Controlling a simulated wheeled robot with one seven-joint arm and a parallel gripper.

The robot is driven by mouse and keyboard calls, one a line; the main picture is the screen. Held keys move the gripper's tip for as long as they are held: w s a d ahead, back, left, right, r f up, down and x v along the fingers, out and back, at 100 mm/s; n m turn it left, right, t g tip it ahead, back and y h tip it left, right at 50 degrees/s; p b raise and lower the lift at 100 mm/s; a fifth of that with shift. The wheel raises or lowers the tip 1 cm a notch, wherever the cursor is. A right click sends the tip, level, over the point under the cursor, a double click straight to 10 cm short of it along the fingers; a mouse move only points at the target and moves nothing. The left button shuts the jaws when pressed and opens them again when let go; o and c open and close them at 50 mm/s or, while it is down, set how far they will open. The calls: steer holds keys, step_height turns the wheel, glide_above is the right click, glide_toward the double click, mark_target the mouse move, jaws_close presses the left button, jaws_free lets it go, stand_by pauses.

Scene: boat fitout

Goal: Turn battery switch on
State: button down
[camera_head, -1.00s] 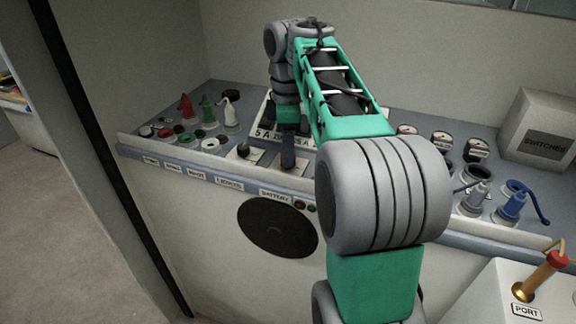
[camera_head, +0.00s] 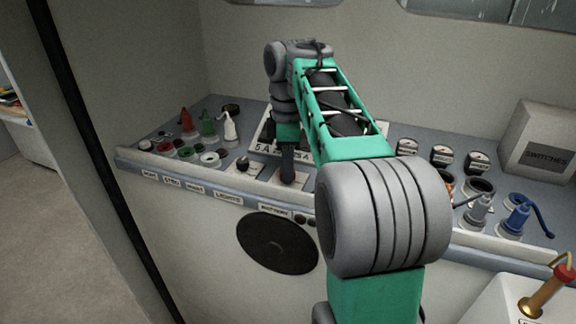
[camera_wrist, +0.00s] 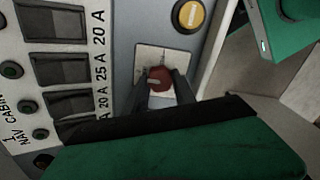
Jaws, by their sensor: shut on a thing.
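The battery switch is a red round knob (camera_wrist: 158,79) with a pale grey mark, on a light square plate (camera_wrist: 150,56) in the wrist view. My gripper (camera_wrist: 161,88) has its two dark fingers on either side of the knob and is shut on it. In the head view my gripper (camera_head: 288,168) reaches down to the light plate (camera_head: 291,180) near the console's front edge, above the battery label (camera_head: 275,211). The knob is hidden there behind the fingers.
A breaker panel (camera_wrist: 62,70) with black rockers lies beside the plate, and a yellow-ringed button (camera_wrist: 189,14) is close by. A black knob (camera_head: 243,164) sits left of my gripper. Gauges and a blue plug (camera_head: 516,217) are at right.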

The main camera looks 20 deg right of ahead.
stand_by(0.4)
steer(key=m, duration=1.3)
steer(key=shift+m, duration=2.5)
steer(key=c, duration=1)
jaws_free()
steer(key=shift+c, duration=0.2)
